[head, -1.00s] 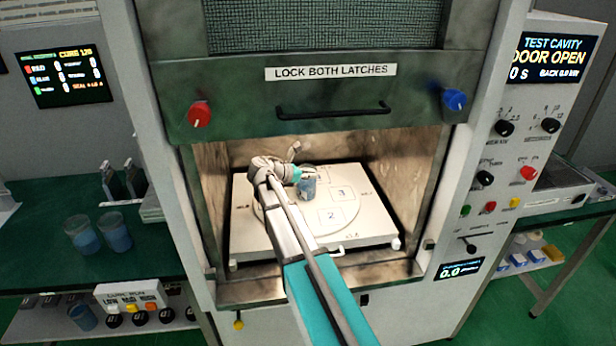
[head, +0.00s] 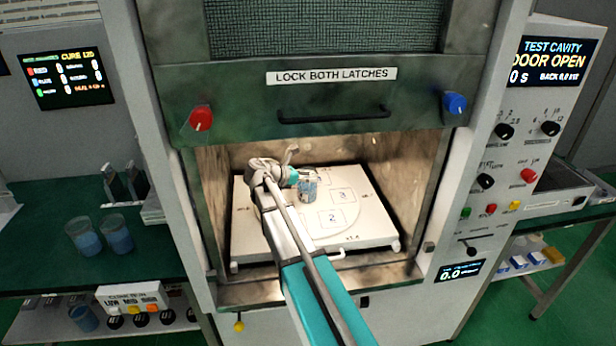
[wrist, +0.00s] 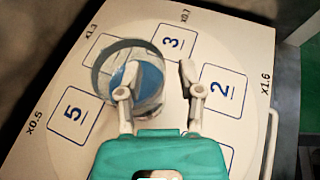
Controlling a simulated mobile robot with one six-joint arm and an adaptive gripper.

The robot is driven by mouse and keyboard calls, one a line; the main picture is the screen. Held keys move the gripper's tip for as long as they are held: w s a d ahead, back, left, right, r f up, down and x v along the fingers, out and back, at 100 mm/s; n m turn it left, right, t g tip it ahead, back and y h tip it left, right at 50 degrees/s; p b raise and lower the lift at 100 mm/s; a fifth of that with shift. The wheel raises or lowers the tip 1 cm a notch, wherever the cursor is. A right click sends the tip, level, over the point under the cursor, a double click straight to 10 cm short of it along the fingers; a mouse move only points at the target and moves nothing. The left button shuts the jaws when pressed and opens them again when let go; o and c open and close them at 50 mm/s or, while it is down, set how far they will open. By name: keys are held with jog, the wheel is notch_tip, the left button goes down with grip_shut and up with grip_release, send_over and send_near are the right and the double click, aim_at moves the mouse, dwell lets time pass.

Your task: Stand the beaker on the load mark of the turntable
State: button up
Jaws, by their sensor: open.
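The clear beaker (head: 308,190) with blue contents stands upright on the round turntable (head: 331,226) inside the open cavity. In the wrist view the beaker (wrist: 150,98) covers part of an outlined square between squares 5 (wrist: 74,112) and 3 (wrist: 174,41). Which square is the load mark I cannot tell. My gripper (head: 303,180) is open beside the beaker. In the wrist view my gripper (wrist: 158,78) has its left finger overlapping the beaker and its right finger to the right of it, over the plate. Whether a finger touches the glass is unclear.
Two more beakers with blue contents (head: 100,236) stand on the left green bench. Square 2 (wrist: 222,91) and the plate's right side are clear.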

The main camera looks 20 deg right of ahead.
jog(key=p+v, duration=0.2)
jog(key=v, duration=0.4)
dwell(0.6)
jog(key=s+a+f+m+y, duration=0.2)
jog(key=s+m, duration=0.1)
jog(key=s, duration=0.1)
jog(key=s+a+f+m+y, duration=0.2)
jog(key=s+f+m, duration=0.1)
jog(key=s, duration=0.1)
jog(key=s+a+f+m+y, duration=0.2)
jog(key=s+f+m, duration=0.1)
jog(key=s, duration=0.1)
jog(key=shift+g, duration=0.4)
jog(key=s+a+f+m+y, duration=0.3)
jog(key=s+a+m+y, duration=0.4)
jog(key=s+a+m, duration=0.3)
jog(key=shift+s+f+g, duration=0.2)
jog(key=shift+s+g, duration=0.1)
jog(key=shift+s, duration=0.25)
